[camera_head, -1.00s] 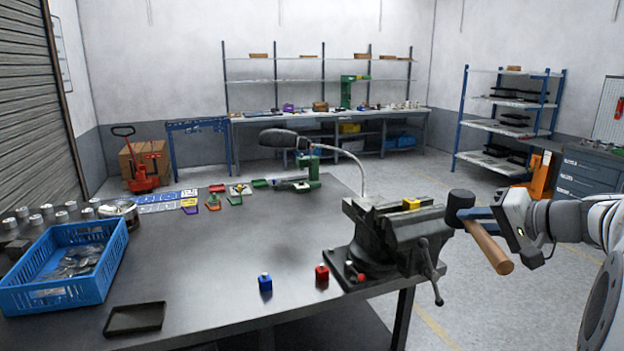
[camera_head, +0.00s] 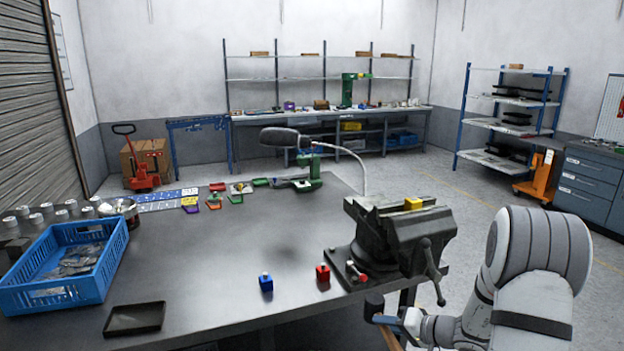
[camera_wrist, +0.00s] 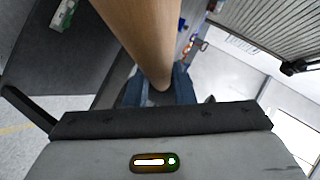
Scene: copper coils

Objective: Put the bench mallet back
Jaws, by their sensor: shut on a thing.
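My gripper (camera_head: 393,320) is shut on the mallet. In the wrist view the wooden handle (camera_wrist: 148,40) runs from the top edge down to the blue jaws (camera_wrist: 160,88) of my gripper. The mallet head is not visible in the wrist view.
A vise (camera_head: 395,235) is mounted at the right corner of the bench (camera_head: 215,270). Blue (camera_head: 266,283) and red (camera_head: 323,273) small blocks, a dark tray (camera_head: 135,318) and a blue crate (camera_head: 65,295) stand on it. The bench middle is clear.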

